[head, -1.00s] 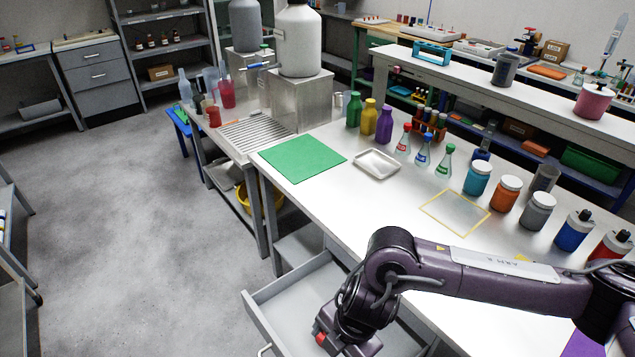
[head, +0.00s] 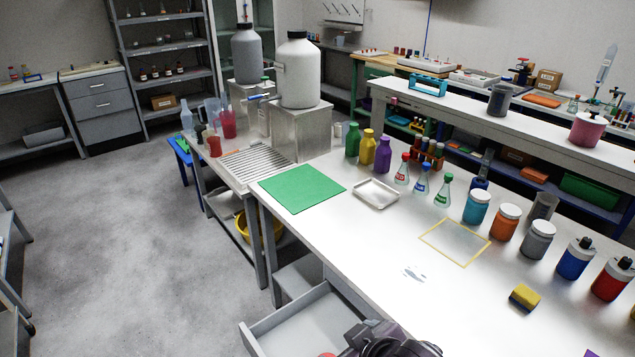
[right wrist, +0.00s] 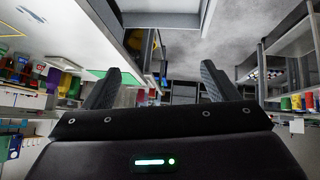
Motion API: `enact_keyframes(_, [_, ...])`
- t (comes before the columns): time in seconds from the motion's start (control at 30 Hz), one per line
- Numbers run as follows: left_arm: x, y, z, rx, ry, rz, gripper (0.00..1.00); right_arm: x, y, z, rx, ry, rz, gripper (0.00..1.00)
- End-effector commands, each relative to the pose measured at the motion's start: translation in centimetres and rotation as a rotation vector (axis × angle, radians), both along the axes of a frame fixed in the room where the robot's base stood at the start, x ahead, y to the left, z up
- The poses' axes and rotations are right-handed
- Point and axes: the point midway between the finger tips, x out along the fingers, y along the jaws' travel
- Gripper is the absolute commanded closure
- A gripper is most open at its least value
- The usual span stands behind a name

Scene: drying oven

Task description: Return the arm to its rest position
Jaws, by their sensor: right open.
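My right gripper (right wrist: 158,82) shows in the right wrist view with its two dark fingers apart and nothing between them. In the head view only a dark piece of my arm (head: 388,344) shows at the bottom edge, in front of the open drawer (head: 300,325). The right gripper's fingers are hidden in that view. My left arm and gripper are not in view.
The floor (head: 130,230) at left is clear.

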Motion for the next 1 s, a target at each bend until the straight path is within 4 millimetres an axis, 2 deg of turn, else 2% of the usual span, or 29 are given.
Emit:
enact_keyframes(0.03, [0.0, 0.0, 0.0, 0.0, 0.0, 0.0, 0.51, -1.0, -2.2, -1.3, 0.002, 0.07, -0.081, 0.2])
enact_keyframes(0.1, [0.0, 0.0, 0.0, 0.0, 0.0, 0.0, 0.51, -2.3, -4.9, -2.7, -0.004, 0.147, -0.171, 0.2])
enact_keyframes(0.2, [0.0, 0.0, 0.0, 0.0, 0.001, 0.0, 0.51, -4.2, -8.0, -4.2, -0.013, 0.243, -0.276, 0.2])
enact_keyframes(0.47, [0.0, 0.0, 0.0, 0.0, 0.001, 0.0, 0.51, -9.7, -14.0, -7.0, -0.036, 0.453, -0.49, 0.2])
enact_keyframes(0.77, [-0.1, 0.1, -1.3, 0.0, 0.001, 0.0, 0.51, -7.8, -13.6, -17.4, -0.048, 0.482, -0.48, 0.2])
enact_keyframes(0.97, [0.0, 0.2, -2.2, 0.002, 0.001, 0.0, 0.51, -7.9, -13.4, -26.0, -0.057, 0.509, -0.475, 0.2])
enact_keyframes(1.0, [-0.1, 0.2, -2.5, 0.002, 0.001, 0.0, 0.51, -8.1, -13.4, -28.1, -0.059, 0.516, -0.474, 0.2])
